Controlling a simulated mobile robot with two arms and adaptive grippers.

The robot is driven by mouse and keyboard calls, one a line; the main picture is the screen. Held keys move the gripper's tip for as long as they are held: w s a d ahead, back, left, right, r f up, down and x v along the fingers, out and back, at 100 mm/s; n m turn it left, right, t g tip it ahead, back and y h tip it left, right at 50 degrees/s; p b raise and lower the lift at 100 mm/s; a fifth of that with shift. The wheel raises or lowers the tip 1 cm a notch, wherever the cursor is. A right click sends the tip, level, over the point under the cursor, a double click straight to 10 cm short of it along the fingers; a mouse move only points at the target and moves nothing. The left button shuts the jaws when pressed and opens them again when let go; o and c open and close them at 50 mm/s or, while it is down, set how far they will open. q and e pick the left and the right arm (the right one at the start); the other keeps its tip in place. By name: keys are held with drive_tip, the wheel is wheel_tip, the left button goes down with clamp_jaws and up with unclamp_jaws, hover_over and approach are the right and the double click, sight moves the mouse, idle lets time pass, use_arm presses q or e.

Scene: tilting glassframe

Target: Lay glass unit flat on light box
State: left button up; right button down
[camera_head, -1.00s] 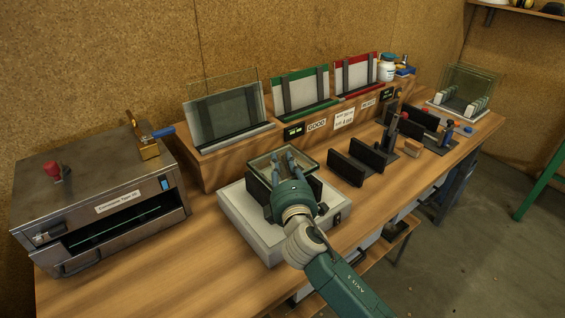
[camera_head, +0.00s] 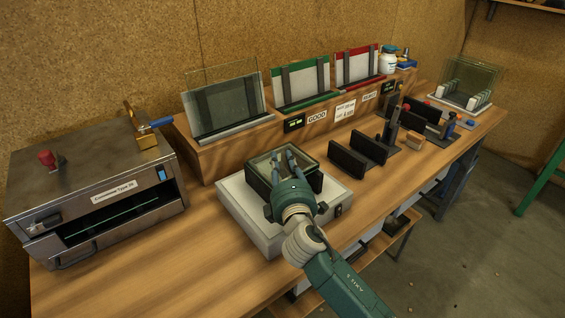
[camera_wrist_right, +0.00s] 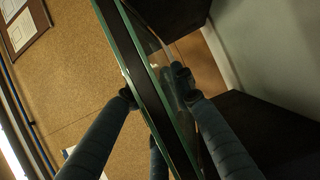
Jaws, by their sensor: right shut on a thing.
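The light box (camera_head: 239,218) is a pale, low box on the bench in the middle of the head view. The glass unit (camera_head: 262,160) is a pane with a dark frame and greenish edges, over the light box. My right gripper (camera_head: 285,158) is shut on it from the near side. In the right wrist view the fingers (camera_wrist_right: 160,95) lie on either side of the glass unit's edge (camera_wrist_right: 135,60). The gripper and arm hide part of the unit and box, so I cannot tell whether they touch. My left gripper is not in view.
A metal box with a slot (camera_head: 95,190) stands to the left. Behind the light box is a wooden ledge (camera_head: 215,160) with a grey rack (camera_head: 225,110), a green rack (camera_head: 303,88) and a red rack (camera_head: 358,72). Black upright holders (camera_head: 350,160) stand close on the right. The front bench strip is clear.

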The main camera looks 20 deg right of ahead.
drive_tip(key=shift+f, duration=0.1)
drive_tip(key=c, duration=1.4)
unclamp_jaws()
drive_tip(key=shift+s+f, duration=0.1)
drive_tip(key=shift+f, duration=0.05)
drive_tip(key=s, duration=0.4)
drive_tip(key=s+a, duration=0.1)
drive_tip(key=s, duration=0.7)
drive_tip(key=shift+a+r, duration=0.2)
drive_tip(key=shift+a, duration=0.1)
drive_tip(key=shift+f, duration=0.1)
